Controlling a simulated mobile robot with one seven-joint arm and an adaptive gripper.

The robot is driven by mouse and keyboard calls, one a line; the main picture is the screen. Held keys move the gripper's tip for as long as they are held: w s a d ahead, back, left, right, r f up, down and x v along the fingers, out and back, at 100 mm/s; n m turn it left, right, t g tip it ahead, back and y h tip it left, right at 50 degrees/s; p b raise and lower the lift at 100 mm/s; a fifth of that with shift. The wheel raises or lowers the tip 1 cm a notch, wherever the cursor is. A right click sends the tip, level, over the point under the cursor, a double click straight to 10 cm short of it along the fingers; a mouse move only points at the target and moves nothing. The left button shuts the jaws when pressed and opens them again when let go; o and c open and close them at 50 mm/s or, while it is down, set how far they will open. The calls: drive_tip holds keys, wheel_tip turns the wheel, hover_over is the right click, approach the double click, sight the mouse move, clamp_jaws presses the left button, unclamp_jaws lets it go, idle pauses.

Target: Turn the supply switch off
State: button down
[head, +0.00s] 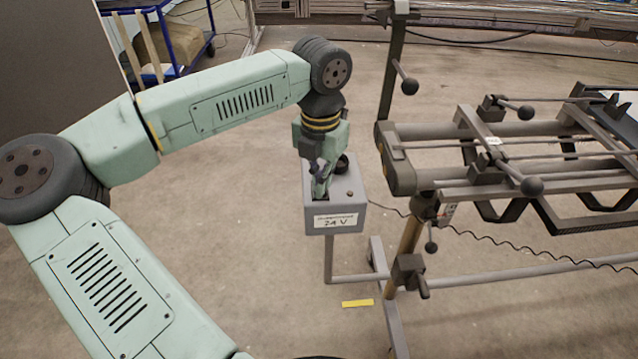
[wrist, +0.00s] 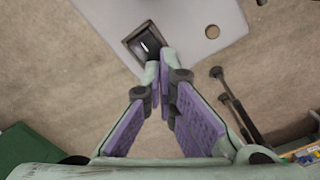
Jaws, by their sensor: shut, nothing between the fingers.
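The supply box (head: 334,220) is a grey box on a post with a white label reading 24 V on its front. My gripper (head: 321,192) is over the top of the box, pointing down, and hides part of it. In the wrist view the supply switch (wrist: 144,43) is a black rocker with a white mark, set in the grey top plate (wrist: 190,18). My gripper (wrist: 160,68) is shut and empty, its fingertips at the lower right edge of the switch. I cannot tell whether they touch it. The switch itself is hidden in the head view.
The metal warping frame (head: 480,150) with black ball-ended levers (head: 407,84) stands close to the right of the box. A coiled cable (head: 530,258) runs from the box side along the frame. A yellow strip (head: 357,303) lies on the floor. Floor left of the box is clear.

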drive_tip(key=shift+r+p, duration=1.4)
drive_tip(key=shift+r, duration=1.8)
